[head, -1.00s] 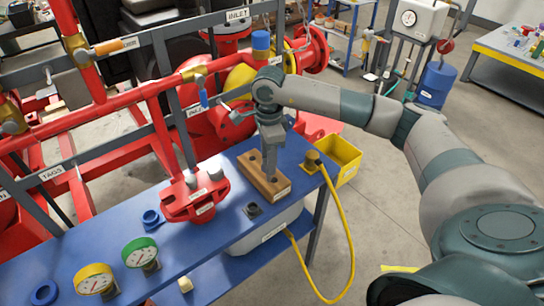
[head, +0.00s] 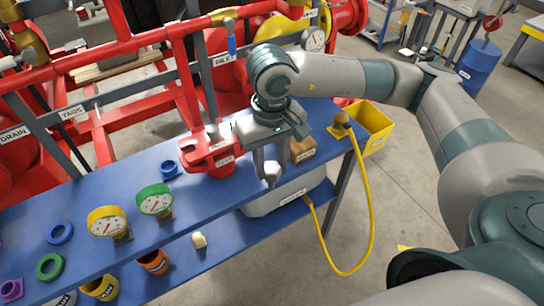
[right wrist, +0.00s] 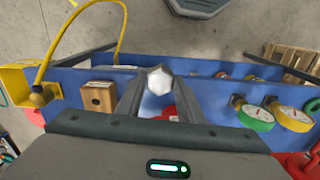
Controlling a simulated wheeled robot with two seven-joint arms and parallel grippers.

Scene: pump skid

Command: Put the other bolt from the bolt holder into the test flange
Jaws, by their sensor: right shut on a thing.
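My right gripper (head: 269,172) is shut on a silver hex-headed bolt (head: 272,168). It holds the bolt in the air near the bench's front edge, apart from the holder and the flange. The bolt's head (right wrist: 159,80) shows between the fingers in the right wrist view. The wooden bolt holder (head: 303,149) stands just behind and right of the gripper, partly hidden by it. It also shows in the right wrist view (right wrist: 98,97). The red test flange (head: 222,162) is left of the gripper; the gripper and wrist hide part of its top. My left gripper is out of view.
The blue bench (head: 120,195) carries a green gauge (head: 154,199), a yellow gauge (head: 107,221) and blue rings. A yellow hose (head: 368,220) hangs off its right end beside a yellow bin (head: 374,125). Red pipework (head: 130,55) runs behind.

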